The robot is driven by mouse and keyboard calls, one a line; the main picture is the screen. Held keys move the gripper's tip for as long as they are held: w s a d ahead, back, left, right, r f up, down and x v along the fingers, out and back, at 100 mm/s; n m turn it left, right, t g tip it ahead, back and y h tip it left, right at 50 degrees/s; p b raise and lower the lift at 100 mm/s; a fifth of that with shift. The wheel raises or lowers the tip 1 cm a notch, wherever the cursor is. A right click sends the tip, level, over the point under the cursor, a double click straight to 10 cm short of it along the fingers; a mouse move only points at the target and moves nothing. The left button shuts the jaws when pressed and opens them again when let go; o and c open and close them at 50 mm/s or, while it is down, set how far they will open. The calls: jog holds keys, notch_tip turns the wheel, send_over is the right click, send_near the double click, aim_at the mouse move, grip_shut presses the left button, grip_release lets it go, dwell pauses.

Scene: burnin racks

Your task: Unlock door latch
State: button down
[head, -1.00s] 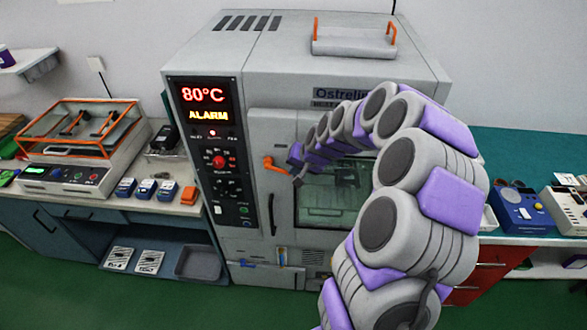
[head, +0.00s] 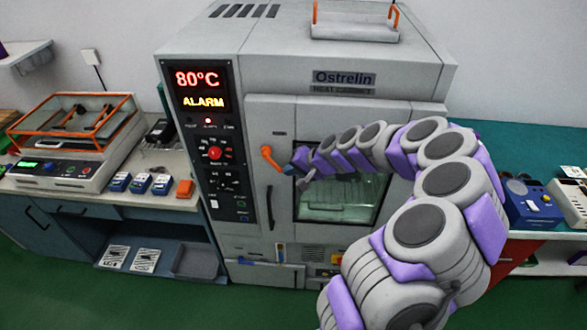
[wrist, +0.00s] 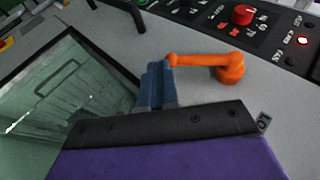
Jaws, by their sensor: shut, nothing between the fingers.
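The orange door latch (head: 271,157) sits on the grey cabinet door, beside the control panel. In the wrist view the latch (wrist: 210,64) runs from a round hub at right to a knob at its left end. My gripper (head: 290,170) is shut and empty, its blue fingers at the lower end of the latch. In the wrist view my gripper (wrist: 158,75) has its fingertips right beside the knob; I cannot tell whether they touch. The cabinet door (head: 258,125) appears closed, with a window showing a rack inside.
A black door handle (head: 270,208) stands below the latch. The control panel (head: 212,150) with a red knob is just left of it and shows 80°C and ALARM. Benches with instruments flank the cabinet; green floor is clear in front.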

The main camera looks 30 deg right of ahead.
jog(key=shift+w+a+f+b, duration=0.2)
jog(key=shift+a+f, duration=0.1)
jog(key=shift+f, duration=0.15)
jog(key=shift+w+a+f+b, duration=0.1)
jog(key=shift+w+a+f, duration=0.15)
jog(key=shift+f, duration=0.25)
jog(key=shift+w+a+f+b, duration=0.1)
jog(key=shift+w+a+f, duration=0.15)
jog(key=shift+f, duration=0.2)
jog(key=shift+s, duration=0.1)
dwell(0.4)
